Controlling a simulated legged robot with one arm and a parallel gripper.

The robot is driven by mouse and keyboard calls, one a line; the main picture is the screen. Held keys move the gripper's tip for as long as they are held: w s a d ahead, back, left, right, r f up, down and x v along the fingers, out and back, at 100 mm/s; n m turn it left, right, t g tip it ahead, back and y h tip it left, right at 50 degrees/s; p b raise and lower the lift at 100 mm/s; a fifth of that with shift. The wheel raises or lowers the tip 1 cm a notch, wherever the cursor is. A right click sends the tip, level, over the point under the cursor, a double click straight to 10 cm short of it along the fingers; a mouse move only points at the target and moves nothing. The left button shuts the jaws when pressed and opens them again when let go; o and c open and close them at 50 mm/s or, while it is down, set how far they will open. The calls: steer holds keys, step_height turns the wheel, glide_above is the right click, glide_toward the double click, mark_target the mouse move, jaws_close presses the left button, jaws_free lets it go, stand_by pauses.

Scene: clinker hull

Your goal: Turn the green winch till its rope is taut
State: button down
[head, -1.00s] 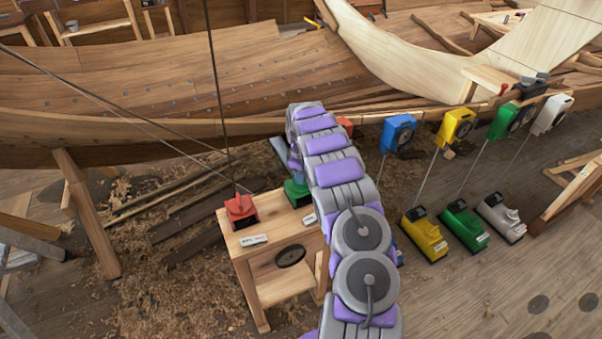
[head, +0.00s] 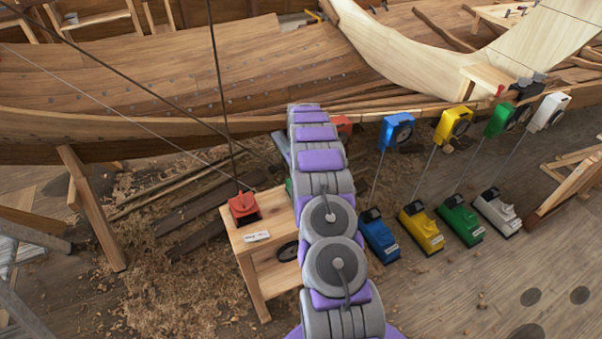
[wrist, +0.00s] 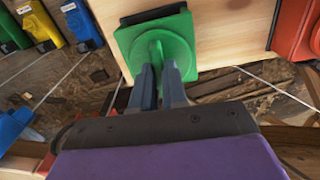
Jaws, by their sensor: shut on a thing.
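The green winch (wrist: 183,38) sits on the wooden bench, with a raised green handle at its middle. In the head view my arm hides nearly all of it; only a sliver of green (head: 289,187) shows beside the arm. In the wrist view my gripper (wrist: 163,78) is shut on the handle, one grey finger on each side. A thin pale rope (wrist: 278,90) runs off to the right below the bench edge in the wrist view. I cannot tell how tight it is or which winch it belongs to.
A red winch (head: 243,208) stands on the same bench (head: 258,262), left of my arm. Blue (head: 379,236), yellow (head: 421,229), green (head: 460,221) and white (head: 497,213) floor units stand to the right, with lines up to matching boxes at the hull. The front right floor is clear.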

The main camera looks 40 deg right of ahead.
steer(key=shift+w+d+r+m, duration=0.1)
steer(key=shift+w+r+m, duration=0.1)
steer(key=shift+m, duration=0.2)
steer(key=c, duration=1.2)
jaws_free()
steer(key=shift+s+f, duration=0.1)
steer(key=shift+f, duration=0.05)
steer(key=shift+o, duration=0.2)
step_height(320, 180, up, 17)
steer(key=p, duration=0.2)
